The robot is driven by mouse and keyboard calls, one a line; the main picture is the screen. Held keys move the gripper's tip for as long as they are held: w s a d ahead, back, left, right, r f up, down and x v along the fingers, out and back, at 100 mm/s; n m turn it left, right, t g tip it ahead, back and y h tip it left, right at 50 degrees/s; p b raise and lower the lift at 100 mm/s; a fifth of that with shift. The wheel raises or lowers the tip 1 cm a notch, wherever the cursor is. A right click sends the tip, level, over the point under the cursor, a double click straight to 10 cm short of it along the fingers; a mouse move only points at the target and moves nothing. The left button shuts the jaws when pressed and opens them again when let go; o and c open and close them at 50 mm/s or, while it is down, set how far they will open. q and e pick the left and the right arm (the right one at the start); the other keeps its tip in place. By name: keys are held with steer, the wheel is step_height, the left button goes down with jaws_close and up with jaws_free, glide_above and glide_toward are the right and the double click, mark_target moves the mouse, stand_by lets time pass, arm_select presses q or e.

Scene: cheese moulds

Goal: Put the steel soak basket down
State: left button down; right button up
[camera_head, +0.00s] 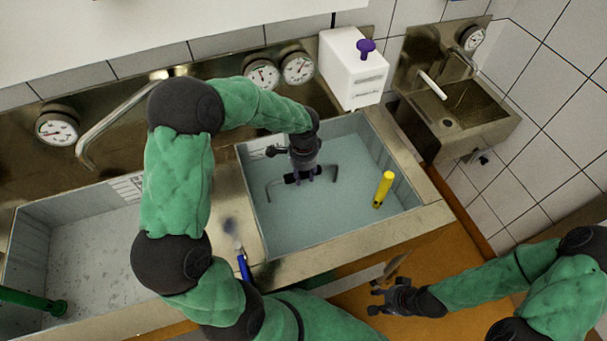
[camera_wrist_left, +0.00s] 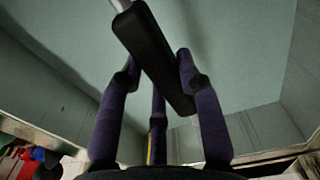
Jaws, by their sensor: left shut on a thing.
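The steel soak basket shows only as its bent grey handle (camera_head: 328,168) with a black grip, in the right-hand basin (camera_head: 257,234). The basket's body is not visible beneath the pale blue-green liquid. My left gripper (camera_head: 303,177) reaches down into this basin and is shut on the black grip. In the left wrist view the dark fingers close around the black grip (camera_wrist_left: 152,55), and a grey rod runs from its upper end. My right gripper (camera_head: 374,300) is in front of the basins, apart from them, with its fingers spread and empty.
A yellow upright handle (camera_head: 384,188) stands at the right of the same basin. A blue-handled brush (camera_head: 242,262) lies on the divider. The left basin (camera_head: 30,240) holds a green-handled thing (camera_head: 40,302). A white container (camera_head: 352,75) with a purple knob stands behind.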

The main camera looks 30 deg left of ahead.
arm_select(q)
steer(key=c, duration=0.9)
jaws_free()
steer(key=shift+f, duration=0.1)
steer(key=shift+o, duration=0.2)
step_height(320, 180, up, 12)
steer(key=p, duration=0.2)
steer(key=shift+p, duration=0.4)
